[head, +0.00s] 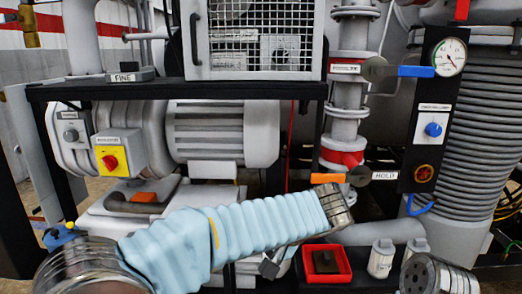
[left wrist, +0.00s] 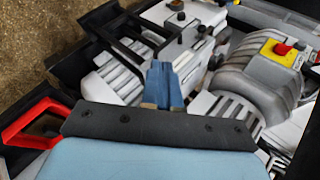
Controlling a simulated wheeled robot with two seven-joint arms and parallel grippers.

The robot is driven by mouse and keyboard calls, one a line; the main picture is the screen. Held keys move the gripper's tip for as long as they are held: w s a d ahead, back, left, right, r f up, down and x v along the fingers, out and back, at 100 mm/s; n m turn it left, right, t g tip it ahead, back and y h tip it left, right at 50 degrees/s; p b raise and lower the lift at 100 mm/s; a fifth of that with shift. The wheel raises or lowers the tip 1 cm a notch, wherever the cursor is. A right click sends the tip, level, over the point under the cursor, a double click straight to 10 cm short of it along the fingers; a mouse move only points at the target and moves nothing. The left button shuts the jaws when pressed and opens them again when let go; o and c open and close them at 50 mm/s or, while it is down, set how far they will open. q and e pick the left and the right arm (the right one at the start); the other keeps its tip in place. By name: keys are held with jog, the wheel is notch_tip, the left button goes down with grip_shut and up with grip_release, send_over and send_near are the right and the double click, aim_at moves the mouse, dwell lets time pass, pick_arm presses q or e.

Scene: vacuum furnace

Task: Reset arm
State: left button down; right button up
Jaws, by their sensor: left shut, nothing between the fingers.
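My left arm comes in from the lower left in the head view, with a light blue ribbed sleeve (head: 255,225) and a metal ringed end (head: 334,204) in front of the pump machinery. I cannot make out its fingers in that view. In the left wrist view my left gripper (left wrist: 161,84) shows as blue fingers with tan pads beyond a dark bar. They are closed together and hold nothing. Pump bodies lie behind them; I cannot tell the gap. My right gripper does not show.
A motor (head: 222,135) sits under a black frame (head: 180,90) by a yellow switch box with a red knob (head: 109,162). A red tray (head: 343,279) holds a dark block. A gauge (head: 450,57) and ribbed hose (head: 478,140) stand at right. Open floor (left wrist: 40,45) shows in the left wrist view.

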pick_arm(q)
notch_tip(320, 180, down, 28)
jog(key=s+a+r+m+g+h, duration=0.1)
jog(key=s+a+m+g+h, duration=0.1)
jog(key=g+h, duration=0.35)
jog(key=s+a+f+n+h, duration=0.2)
jog(key=s+f+n+h, duration=0.1)
jog(key=s+f, duration=0.4)
jog(key=s+a+f+n+t+h, duration=0.1)
jog(key=s+a+f+n+h, duration=0.2)
jog(key=f, duration=1)
jog(key=s+n+h, duration=0.1)
jog(key=s+n, duration=0.2)
jog(key=s, duration=0.2)
jog(key=shift+s+a+f, duration=0.15)
jog(key=shift+s+a, duration=0.1)
jog(key=shift+s, duration=0.05)
